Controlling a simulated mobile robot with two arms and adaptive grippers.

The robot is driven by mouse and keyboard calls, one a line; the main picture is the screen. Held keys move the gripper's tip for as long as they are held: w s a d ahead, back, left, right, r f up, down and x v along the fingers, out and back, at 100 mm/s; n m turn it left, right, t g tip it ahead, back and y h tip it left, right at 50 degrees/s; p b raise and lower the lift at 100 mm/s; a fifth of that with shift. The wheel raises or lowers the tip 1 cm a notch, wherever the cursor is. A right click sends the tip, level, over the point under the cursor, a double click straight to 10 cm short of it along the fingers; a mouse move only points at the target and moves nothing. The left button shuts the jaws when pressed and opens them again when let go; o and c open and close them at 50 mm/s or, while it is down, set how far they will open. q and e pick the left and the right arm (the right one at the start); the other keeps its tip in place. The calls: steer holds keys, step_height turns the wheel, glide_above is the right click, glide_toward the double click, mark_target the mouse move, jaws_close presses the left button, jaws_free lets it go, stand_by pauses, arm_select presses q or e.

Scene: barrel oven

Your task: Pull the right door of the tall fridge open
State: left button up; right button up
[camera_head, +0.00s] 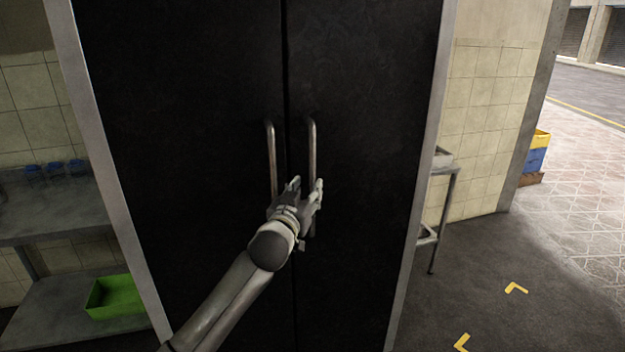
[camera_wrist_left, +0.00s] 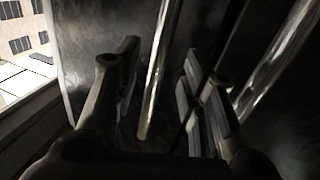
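The tall fridge has a black left door (camera_head: 190,120) and a black right door (camera_head: 370,120), both shut, with a thin seam between them. The right door's upright metal handle (camera_head: 312,145) stands just right of the seam, and the left door's handle (camera_head: 270,150) just left of it. My left gripper (camera_head: 306,184) is open at the lower part of the right handle. In the left wrist view, the gripper's fingers (camera_wrist_left: 160,82) stand apart on either side of the right handle (camera_wrist_left: 158,65), with gaps visible. My right gripper is not in view.
A metal shelf (camera_head: 60,215) with blue-lidded jars and a green crate (camera_head: 114,297) stands left of the fridge. A small metal stand (camera_head: 447,190) is close on the right.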

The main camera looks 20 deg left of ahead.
mark_target(311, 184)
arm_select(q)
steer(key=shift+w+p, duration=0.35)
steer(key=shift+w, duration=2.15)
steer(key=shift+c, duration=0.5)
jaws_close()
